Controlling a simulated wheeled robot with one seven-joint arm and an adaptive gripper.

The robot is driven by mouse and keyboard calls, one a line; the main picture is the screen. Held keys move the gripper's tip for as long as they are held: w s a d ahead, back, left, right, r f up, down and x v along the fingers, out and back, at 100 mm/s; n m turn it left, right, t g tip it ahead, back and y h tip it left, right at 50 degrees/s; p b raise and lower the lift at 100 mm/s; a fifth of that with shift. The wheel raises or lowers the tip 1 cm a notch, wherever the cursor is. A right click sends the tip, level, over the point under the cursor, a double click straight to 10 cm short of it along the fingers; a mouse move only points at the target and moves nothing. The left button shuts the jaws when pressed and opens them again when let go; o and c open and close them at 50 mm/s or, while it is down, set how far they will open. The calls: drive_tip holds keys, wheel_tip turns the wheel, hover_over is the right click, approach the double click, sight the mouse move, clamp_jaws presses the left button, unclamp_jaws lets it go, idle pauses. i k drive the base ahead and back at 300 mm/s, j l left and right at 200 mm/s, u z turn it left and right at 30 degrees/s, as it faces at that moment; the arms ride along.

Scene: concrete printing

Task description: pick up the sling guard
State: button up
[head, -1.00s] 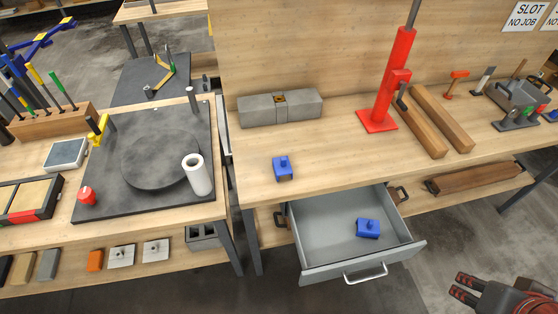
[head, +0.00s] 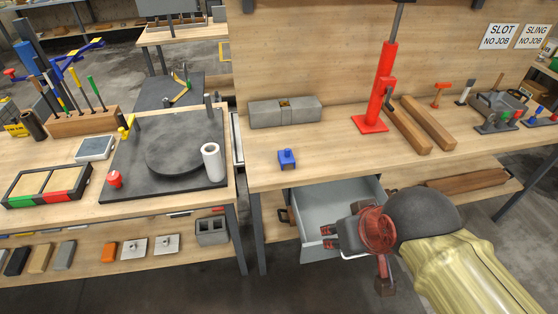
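A small blue block-shaped piece with a knob on top, which I take to be a sling guard (head: 287,159), sits on the workbench in the head view. A like blue piece lay in the open grey drawer (head: 330,202) below the bench; it is now hidden behind my arm and gripper. My gripper (head: 326,237) is over the front part of the drawer, pointing left. Its two dark fingers look apart, with nothing seen between them. Its height above the drawer floor is hard to judge.
A grey concrete block (head: 285,111) stands behind the blue piece. A red press (head: 382,85) and wooden beams (head: 432,122) are to the right. On the left bench is a dark plate (head: 165,150) with a white roll (head: 212,161). The bench edge borders the drawer.

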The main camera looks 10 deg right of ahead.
sight(285, 156)
drive_tip(key=i+j+u, duration=0.25)
drive_tip(key=j, duration=0.25)
drive_tip(key=i+j+u, duration=0.2)
drive_tip(key=j, duration=0.25)
drive_tip(key=i+j, duration=0.05)
drive_tip(key=i, duration=0.05)
